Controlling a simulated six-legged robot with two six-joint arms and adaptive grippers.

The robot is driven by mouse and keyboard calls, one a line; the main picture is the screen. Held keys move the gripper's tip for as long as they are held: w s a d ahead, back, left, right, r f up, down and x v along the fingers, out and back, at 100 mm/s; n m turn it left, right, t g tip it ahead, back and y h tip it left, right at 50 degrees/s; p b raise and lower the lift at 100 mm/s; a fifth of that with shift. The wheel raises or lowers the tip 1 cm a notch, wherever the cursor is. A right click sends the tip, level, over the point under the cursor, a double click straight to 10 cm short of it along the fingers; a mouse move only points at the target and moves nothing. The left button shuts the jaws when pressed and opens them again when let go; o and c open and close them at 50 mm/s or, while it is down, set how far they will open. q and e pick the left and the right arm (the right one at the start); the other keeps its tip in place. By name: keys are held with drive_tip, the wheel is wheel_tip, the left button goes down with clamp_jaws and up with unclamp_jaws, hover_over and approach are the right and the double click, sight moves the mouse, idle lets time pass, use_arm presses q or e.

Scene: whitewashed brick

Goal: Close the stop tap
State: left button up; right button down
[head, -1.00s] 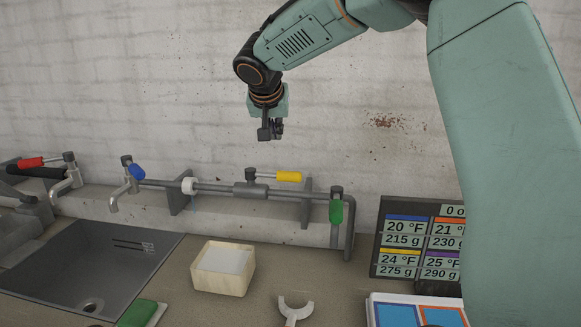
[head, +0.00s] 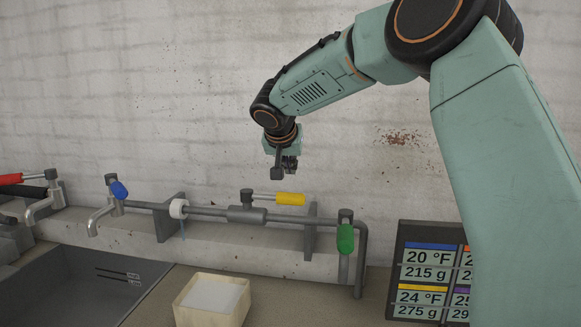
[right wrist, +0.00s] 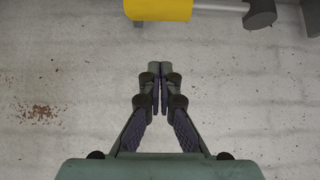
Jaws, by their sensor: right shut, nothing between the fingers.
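A grey pipe runs along the wall with an inline valve (head: 247,214) in it. The valve has a yellow lever (head: 290,199) that lies along the pipe, pointing right. A green lever (head: 345,239) hangs down at the pipe's right end. My right gripper (head: 283,174) is shut and empty, pointing down a little above the yellow lever, apart from it. In the right wrist view the shut fingertips (right wrist: 160,72) show below the yellow lever (right wrist: 158,9), with a gap between. My left gripper is not in view.
A blue-handled tap (head: 118,190) and a red-handled tap (head: 12,179) stand at the left by the sink (head: 75,290). A white collar (head: 178,209) sits on the pipe, with a thin bluish streak below. A pale box (head: 213,301) and a display board (head: 432,312) stand in front.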

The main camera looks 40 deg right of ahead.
sight(273, 197)
drive_tip(key=p+x, duration=0.2)
drive_tip(key=x, duration=0.5)
drive_tip(key=s+a, duration=0.2)
drive_tip(key=a, duration=0.1)
drive_tip(key=shift+s+a+f+b, duration=0.2)
drive_tip(key=shift+s+b, duration=0.1)
drive_tip(key=shift+s, duration=0.1)
drive_tip(key=shift+d+f, duration=0.2)
drive_tip(key=shift+f, duration=0.05)
drive_tip(key=shift+w, duration=0.1)
drive_tip(key=shift+a+r, duration=0.15)
drive_tip(key=shift+a, duration=0.1)
